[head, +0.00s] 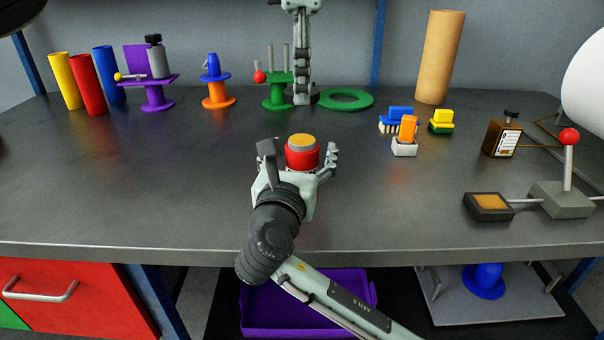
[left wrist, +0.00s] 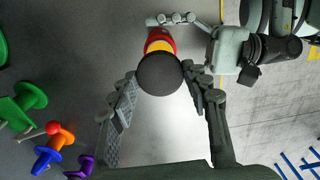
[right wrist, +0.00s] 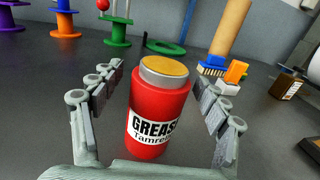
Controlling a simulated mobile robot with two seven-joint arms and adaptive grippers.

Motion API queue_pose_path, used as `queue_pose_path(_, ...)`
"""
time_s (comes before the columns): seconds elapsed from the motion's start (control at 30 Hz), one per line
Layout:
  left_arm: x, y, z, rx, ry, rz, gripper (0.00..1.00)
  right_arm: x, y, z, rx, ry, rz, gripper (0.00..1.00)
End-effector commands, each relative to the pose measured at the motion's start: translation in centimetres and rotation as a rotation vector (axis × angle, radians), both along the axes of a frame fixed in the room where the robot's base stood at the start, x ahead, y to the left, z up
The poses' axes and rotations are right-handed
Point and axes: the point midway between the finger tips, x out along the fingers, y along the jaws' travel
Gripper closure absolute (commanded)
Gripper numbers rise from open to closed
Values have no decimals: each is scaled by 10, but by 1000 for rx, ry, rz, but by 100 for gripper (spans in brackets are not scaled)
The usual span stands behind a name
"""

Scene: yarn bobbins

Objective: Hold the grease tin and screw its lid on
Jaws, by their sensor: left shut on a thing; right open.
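The red grease tin (head: 302,160) stands upright on the bench, its yellow-brown top uncovered. Its label faces the right wrist view (right wrist: 152,128). My right gripper (head: 301,158) has its fingers on both sides of the tin; they are open, with gaps beside the tin in the right wrist view. My left gripper (head: 303,88) points down above the tin and is shut on the round black lid (left wrist: 159,74). In the left wrist view the lid partly hides the tin (left wrist: 160,40). The lid is apart from the tin.
Behind stand purple (head: 155,92), orange (head: 218,92) and green (head: 279,92) spools and a green ring (head: 345,99). Brushes (head: 404,147), a brown bottle (head: 503,136) and a red-knobbed device (head: 562,198) are at right. The bench left of the tin is clear.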

Motion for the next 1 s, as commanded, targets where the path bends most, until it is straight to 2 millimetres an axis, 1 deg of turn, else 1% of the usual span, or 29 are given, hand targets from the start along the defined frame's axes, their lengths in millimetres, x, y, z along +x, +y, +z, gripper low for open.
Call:
queue_pose_path(0.03,0,0,0,0,0,0,65,0,0,0,0,0,0,25)
queue_pose_path(0.07,0,0,0,0,0,0,65,0,0,0,0,0,0,28)
queue_pose_path(0.63,0,0,0,0,0,0,65,-1,0,0,0,0,-1,98)
queue_pose_path(0.67,0,0,0,0,0,0,65,-1,0,0,0,0,-1,100)
queue_pose_path(0.77,0,0,-1,0,0,0,65,-1,0,0,0,1,-1,100)
queue_pose_path(0.83,0,0,-7,2,1,0,65,-1,0,0,0,1,0,100)
queue_pose_path(1.0,-1,0,-30,2,3,-1,65,0,0,0,0,0,0,100)
